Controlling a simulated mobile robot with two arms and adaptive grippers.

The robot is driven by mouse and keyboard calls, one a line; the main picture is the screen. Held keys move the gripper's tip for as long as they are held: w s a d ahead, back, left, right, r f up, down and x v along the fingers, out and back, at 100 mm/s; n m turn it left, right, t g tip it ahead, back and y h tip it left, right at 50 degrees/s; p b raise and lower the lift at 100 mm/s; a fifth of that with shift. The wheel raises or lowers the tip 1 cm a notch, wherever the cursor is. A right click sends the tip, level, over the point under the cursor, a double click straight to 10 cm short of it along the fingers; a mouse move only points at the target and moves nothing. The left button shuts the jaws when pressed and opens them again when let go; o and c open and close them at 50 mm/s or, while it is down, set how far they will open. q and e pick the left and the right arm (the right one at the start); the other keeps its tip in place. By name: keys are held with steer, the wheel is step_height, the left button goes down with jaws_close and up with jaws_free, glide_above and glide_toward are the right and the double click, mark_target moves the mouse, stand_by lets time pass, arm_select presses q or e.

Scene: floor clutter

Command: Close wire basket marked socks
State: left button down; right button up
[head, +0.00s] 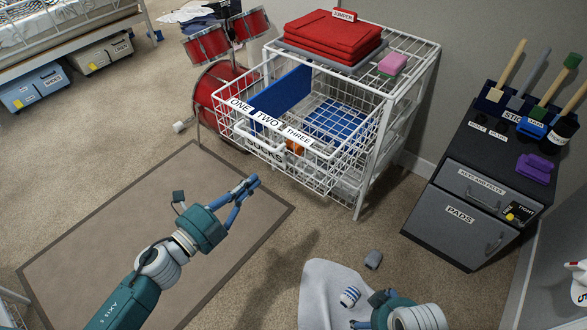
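The white wire basket marked SOCKS (338,165) is pulled out from the white wire frame (407,90). Labels ONE, TWO and THREE run along its front rim, with SOCKS lower on its front. A blue divider (282,92) stands inside, and something orange (294,147) shows through the wires. My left gripper (256,182) is in front of the basket and below it in the picture, apart from it. Its fingers converge at the tips and hold nothing visible. My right gripper (364,311) is at the bottom edge, over a pale cloth; its fingers are mostly hidden.
Red folded cloths (333,38) and a pink block (393,63) lie on the frame. A red drum set (222,85) stands left of it, a dark drawer cabinet (465,200) right.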

mark_target(294, 144)
arm_select(q)
steer(key=x, duration=1.2)
steer(key=shift+w+d+r, duration=0.1)
steer(key=shift+w+d, duration=0.1)
steer(key=shift+w, duration=0.05)
steer(key=shift+w+d, duration=0.4)
steer(key=shift+w, duration=0.2)
arm_select(e)
step_height(294, 144, up, 2)
steer(key=shift+r, duration=0.25)
steer(key=shift+s, duration=0.2)
steer(key=shift+f, duration=0.1)
